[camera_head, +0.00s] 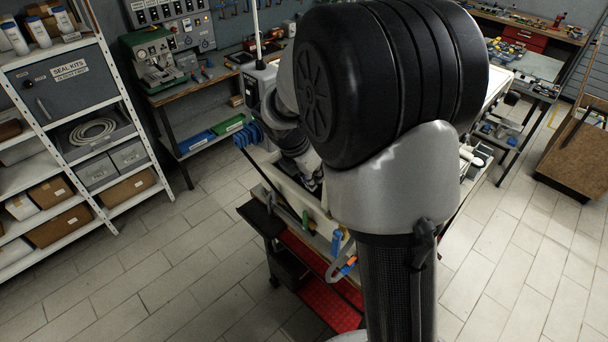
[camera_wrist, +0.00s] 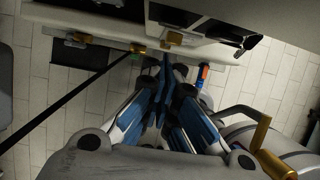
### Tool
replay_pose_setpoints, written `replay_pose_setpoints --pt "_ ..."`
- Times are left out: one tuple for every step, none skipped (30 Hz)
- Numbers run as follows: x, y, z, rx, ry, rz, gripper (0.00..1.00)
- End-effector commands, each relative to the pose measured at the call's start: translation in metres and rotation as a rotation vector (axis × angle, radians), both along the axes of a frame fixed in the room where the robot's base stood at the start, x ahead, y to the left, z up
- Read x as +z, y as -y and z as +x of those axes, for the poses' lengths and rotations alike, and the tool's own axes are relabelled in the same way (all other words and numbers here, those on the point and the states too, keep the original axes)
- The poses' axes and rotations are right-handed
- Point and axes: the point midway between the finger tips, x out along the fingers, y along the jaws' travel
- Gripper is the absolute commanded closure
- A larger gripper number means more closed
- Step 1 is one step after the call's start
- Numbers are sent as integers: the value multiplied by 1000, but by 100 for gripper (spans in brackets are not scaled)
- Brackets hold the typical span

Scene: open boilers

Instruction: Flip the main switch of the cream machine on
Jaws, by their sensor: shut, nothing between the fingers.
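The cream machine is mostly behind my arm in the head view. A pale casing with a dark panel (camera_head: 262,85), likely part of it, shows left of the arm. In the wrist view a pale casing (camera_wrist: 110,22) with a dark opening runs along the top. I cannot make out the main switch in either view. My gripper (camera_wrist: 166,62) is shut and empty, its blue-padded fingers together just below the casing's lower edge. I cannot tell whether the fingertips touch anything. In the head view the fingertips are hidden.
Small brass-coloured fittings (camera_wrist: 138,48) sit along the casing edge near my fingers. A larger brass-coloured piece (camera_wrist: 262,132) is at lower right. A white shelf rack (camera_head: 110,95) stands left; tiled floor (camera_head: 150,265) there is clear.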

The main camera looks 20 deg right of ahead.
Motion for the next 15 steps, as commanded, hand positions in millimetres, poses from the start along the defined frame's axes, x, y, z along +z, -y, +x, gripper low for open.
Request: replay_pose_setpoints --pt "2 7 2 -3 -1 1 100" --pt "2 10 3 -2 -2 1 100" --pt "3 13 4 -3 -2 2 100" --pt "3 15 5 -2 -2 1 100" --pt "3 16 5 -1 -1 1 100" --pt "4 18 6 0 -1 1 100" --pt "4 19 6 1 -2 0 100" --pt "4 19 7 1 -2 0 100" --pt "4 20 7 1 -2 0 100" --pt "4 20 7 1 -2 0 100" --pt "4 20 7 1 -2 0 100" --pt "4 20 7 1 -2 0 100" --pt "4 20 7 1 -2 0 100" --pt "4 20 7 1 -2 0 100" --pt "4 20 7 1 -2 0 100"
